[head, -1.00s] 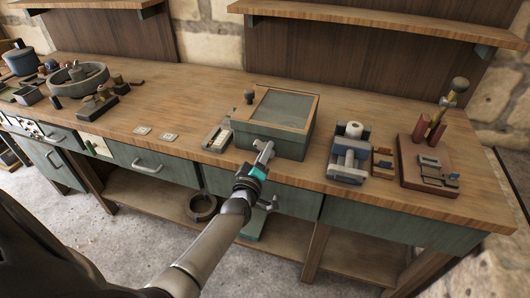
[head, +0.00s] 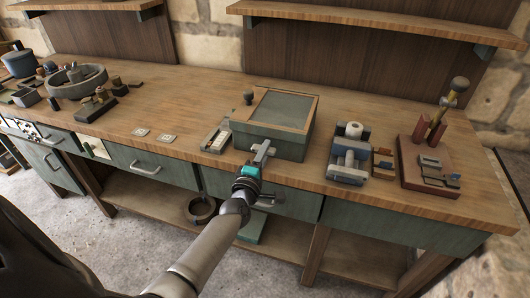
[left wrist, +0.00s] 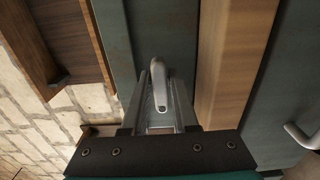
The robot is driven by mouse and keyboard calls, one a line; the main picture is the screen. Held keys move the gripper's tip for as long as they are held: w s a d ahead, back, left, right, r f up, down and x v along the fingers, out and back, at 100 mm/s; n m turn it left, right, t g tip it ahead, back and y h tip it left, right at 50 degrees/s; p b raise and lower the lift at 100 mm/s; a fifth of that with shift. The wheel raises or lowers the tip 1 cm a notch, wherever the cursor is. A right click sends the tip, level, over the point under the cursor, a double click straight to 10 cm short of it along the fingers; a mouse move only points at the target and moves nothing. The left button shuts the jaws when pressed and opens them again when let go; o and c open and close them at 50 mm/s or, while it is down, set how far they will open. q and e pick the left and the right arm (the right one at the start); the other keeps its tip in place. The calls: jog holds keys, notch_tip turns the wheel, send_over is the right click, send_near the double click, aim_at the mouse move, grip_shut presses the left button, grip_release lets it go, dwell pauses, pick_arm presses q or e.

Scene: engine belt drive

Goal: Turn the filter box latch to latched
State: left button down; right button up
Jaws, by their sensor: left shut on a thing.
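The filter box (head: 296,146) is a grey-green box with a wood-framed lid, near the front edge of the bench. Its latch is a small, light metal lever with a rounded end on the front face. My left gripper (head: 262,150) is at that front face and hides the latch in the head view. In the left wrist view the latch (left wrist: 160,82) stands between the two fingers of my left gripper (left wrist: 160,90), which is shut on it. Whether the latch is at its latched position I cannot tell. My right gripper is not in view.
A long narrow tray (head: 217,138) stands close to the left of the box. A grey fixture with a white roll (head: 349,160) and a reddish board with a lever (head: 430,165) stand to the right. A drawer handle (left wrist: 302,136) lies below the bench edge.

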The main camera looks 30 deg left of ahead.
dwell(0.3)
pick_arm(q)
jog(key=c, duration=0.8)
grip_release()
jog(key=shift+s, duration=0.1)
jog(key=p+v, duration=0.1)
jog(key=v, duration=1.4)
jog(key=shift+d+p, duration=0.15)
jog(key=shift+p, duration=0.2)
